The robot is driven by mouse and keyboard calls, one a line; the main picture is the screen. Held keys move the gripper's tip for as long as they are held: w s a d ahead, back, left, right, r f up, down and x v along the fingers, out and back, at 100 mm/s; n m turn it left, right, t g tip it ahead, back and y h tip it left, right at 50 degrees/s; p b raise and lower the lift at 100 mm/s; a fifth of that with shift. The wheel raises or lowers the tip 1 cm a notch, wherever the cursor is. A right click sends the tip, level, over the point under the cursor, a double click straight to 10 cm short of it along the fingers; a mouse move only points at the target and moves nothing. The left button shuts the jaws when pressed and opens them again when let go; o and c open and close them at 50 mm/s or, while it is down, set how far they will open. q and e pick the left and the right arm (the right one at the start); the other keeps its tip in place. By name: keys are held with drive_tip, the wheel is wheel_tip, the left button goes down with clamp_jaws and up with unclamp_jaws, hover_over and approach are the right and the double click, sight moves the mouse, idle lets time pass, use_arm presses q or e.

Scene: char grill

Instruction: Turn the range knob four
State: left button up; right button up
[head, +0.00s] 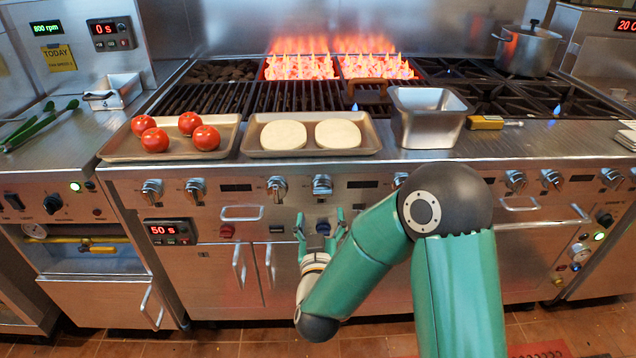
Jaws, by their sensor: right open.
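A row of metal range knobs runs along the front panel of the range (240,212). The fourth from the left (322,186) sits under the tray of two white rounds, and I take it for knob four. Its neighbour on the left (277,188) is a similar knob. My right gripper (320,222) is open, with its green fingers spread, just below the fourth knob in the picture. A small blue button or knob (323,228) shows between the fingers. I cannot tell how far the fingertips are from the panel. My left gripper is not in view.
Flames (300,66) burn at the back of the grill. Trays of tomatoes (118,153) and white rounds (370,140), and a metal pan (428,135), stand along the front ledge. A pot (527,52) is at the back right. Door handles (240,268) stick out below.

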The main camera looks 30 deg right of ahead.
sight(321, 196)
drive_tip(key=p+x, duration=0.2)
drive_tip(key=x, duration=0.6)
drive_tip(key=shift+w+d+f, duration=0.15)
drive_tip(key=shift+w+d, duration=0.05)
drive_tip(key=shift+w, duration=0.1)
